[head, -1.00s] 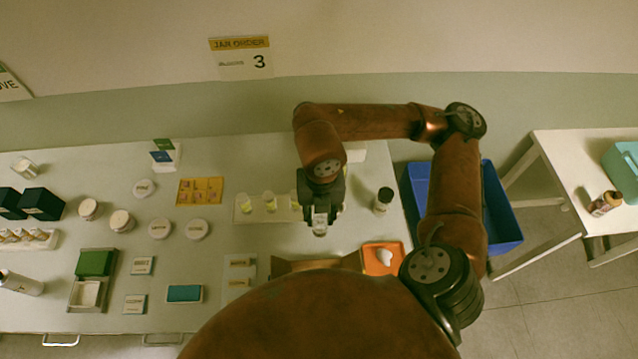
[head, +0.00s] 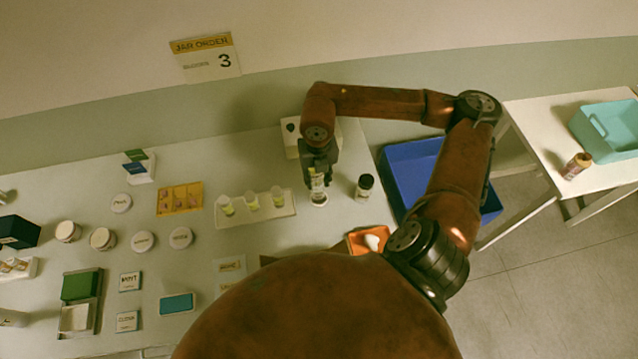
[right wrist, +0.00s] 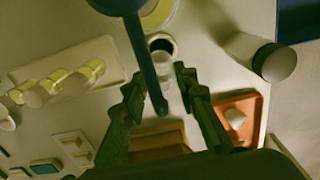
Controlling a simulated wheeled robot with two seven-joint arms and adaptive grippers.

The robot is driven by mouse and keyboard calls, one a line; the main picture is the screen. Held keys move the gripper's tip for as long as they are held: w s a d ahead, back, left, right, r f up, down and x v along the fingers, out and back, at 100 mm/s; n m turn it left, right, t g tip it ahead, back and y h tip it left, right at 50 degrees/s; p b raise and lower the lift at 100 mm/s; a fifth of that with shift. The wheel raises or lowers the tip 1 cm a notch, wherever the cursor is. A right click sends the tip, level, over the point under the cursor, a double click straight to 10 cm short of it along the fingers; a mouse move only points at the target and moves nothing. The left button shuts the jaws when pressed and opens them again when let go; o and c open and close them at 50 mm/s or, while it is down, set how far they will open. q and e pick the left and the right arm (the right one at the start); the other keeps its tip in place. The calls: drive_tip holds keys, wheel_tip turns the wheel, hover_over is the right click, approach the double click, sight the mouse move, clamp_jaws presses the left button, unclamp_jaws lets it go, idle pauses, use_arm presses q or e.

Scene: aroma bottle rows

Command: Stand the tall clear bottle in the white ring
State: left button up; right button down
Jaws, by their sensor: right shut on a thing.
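My right gripper (head: 318,182) points down over the table, its fingers closed on the tall clear bottle (head: 318,198), which hangs roughly upright. In the right wrist view, the gripper (right wrist: 167,88) has the pale bottle (right wrist: 166,68) between its fingertips. I cannot tell whether the bottle's base touches the table. I cannot make out the white ring for certain; the arm and gripper hide part of the area. My left gripper is not in view.
A white tray (head: 268,210) with three small yellow-filled bottles is left of the gripper. A black-capped bottle (head: 365,187) stands close on the right. An orange tray (head: 357,243) lies nearer. A blue bin (head: 408,165) is beyond the table's right edge.

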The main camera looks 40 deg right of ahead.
sight(319, 182)
drive_tip(key=shift+w+d+f, duration=0.15)
drive_tip(key=shift+d+f, duration=0.2)
drive_tip(key=shift+f, duration=0.15)
wheel_tip(319, 182, down, 3)
drive_tip(key=shift+p, duration=0.3)
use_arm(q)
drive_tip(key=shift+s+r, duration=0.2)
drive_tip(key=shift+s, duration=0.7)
use_arm(e)
drive_tip(key=shift+f, duration=0.25)
drive_tip(key=c, duration=1.6)
unclamp_jaws()
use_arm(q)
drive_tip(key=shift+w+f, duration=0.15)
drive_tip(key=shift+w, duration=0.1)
use_arm(e)
drive_tip(key=shift+o, duration=0.3)
drive_tip(key=shift+r, duration=0.1)
drive_tip(key=shift+r, duration=0.1)
